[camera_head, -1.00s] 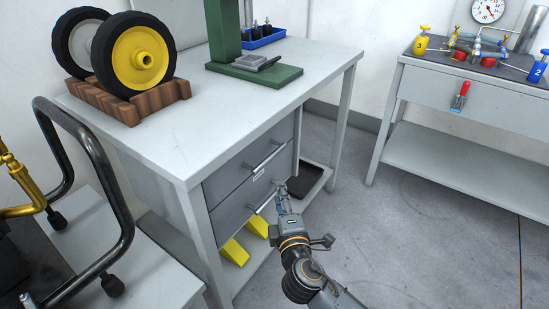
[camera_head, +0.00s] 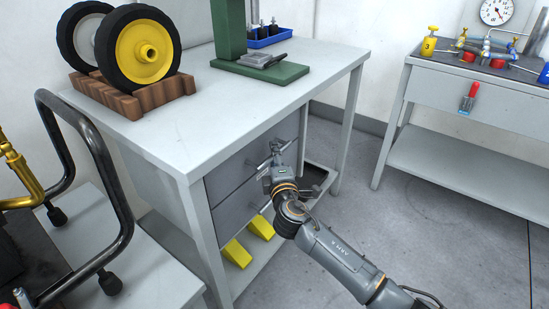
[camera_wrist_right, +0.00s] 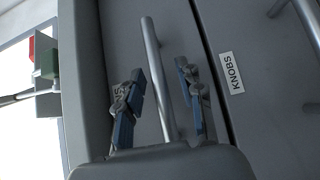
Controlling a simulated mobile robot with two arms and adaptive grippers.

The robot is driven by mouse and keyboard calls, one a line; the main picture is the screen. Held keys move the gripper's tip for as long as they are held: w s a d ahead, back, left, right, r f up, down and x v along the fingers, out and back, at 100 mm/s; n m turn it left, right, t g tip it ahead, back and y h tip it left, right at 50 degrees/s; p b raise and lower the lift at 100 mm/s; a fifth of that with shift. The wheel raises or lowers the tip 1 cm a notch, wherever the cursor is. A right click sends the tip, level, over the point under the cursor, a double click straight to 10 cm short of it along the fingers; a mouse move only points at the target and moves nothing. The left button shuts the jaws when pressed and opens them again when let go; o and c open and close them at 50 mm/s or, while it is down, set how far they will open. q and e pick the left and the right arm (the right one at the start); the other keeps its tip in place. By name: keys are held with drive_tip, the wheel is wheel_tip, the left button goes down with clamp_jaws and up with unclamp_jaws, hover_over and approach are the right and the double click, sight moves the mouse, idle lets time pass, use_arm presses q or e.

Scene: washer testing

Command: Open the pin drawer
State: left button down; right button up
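Under the grey table's top sits a unit with two grey drawers. The upper drawer (camera_head: 234,172) looks shut, with a bar handle (camera_wrist_right: 151,45) across its front. The lower drawer (camera_head: 233,210) is also shut and carries a "KNOBS" label (camera_wrist_right: 231,73) in the wrist view. My right gripper (camera_head: 275,148) is at the upper handle. In the wrist view its two blue-grey fingers (camera_wrist_right: 160,98) are apart, one on each side of the bar, with gaps visible. My left gripper is out of view.
The worktable (camera_head: 205,118) holds a wheel on a wooden block (camera_head: 130,98) and a green stand (camera_head: 262,68). Yellow wedges (camera_head: 237,252) lie on the shelf below the drawers. Another bench (camera_head: 450,155) stands at the right. The floor between is clear.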

drive_tip(key=shift+w, duration=0.15)
drive_tip(key=shift+c, duration=0.2)
clamp_jaws()
drive_tip(key=shift+d, duration=0.1)
